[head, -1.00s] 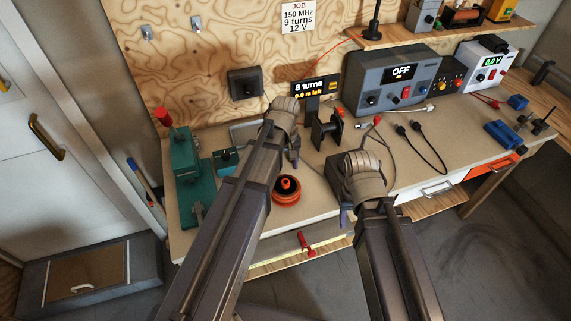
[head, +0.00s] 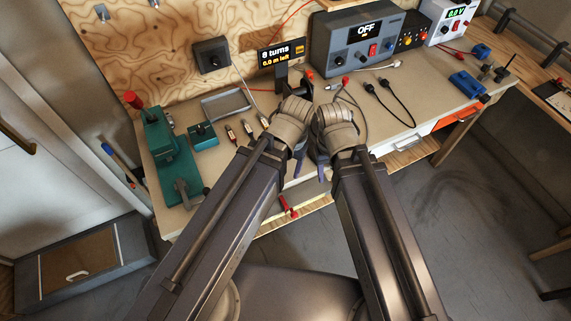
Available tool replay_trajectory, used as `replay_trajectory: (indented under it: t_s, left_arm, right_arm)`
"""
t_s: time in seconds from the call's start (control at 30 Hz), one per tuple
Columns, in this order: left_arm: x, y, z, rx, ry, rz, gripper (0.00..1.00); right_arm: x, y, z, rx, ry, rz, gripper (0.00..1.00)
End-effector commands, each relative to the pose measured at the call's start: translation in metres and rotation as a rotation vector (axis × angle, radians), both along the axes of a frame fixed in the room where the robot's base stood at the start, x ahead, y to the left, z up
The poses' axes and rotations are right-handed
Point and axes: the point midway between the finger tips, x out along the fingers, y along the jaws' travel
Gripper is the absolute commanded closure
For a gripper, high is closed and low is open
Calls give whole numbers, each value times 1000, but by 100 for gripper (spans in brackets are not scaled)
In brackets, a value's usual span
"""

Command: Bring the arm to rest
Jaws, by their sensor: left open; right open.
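My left arm reaches up from the bottom left, and its gripper (head: 299,158) hangs below the pale wrist over the front edge of the workbench (head: 232,172). My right arm reaches up beside it, and its gripper (head: 322,168) hangs close to the left one at the same edge. The wrists nearly touch in the picture. Both grippers are open and I see nothing held, though the wrists and arm links hide much of the fingers.
A green tool (head: 171,160) and small connectors (head: 231,134) lie at the left of the bench. A display (head: 281,54) reads 8 turns, 0.0 m left. A grey supply (head: 366,44) reads OFF. Black leads (head: 392,105) lie right. The floor at right (head: 470,215) is clear.

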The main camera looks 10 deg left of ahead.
Motion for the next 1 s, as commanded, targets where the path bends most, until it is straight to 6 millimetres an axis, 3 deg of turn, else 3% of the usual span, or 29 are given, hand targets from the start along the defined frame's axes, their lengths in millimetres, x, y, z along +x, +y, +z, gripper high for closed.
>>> replay_trajectory:
  t_s: [0.33,0.47,0.83,1.0]
  left_arm:
    - [-5,-3,-1,3,4,-36,34]
    - [-5,-3,-11,3,4,-36,34]
    - [-4,-2,-96,5,4,-45,34]
    - [-4,-2,-115,6,4,-49,34]
  right_arm:
    - [0,0,-1,0,0,0,50]
    - [0,0,-11,0,0,1,50]
    - [0,0,-96,-2,1,11,50]
    - [0,0,-115,-3,1,14,50]
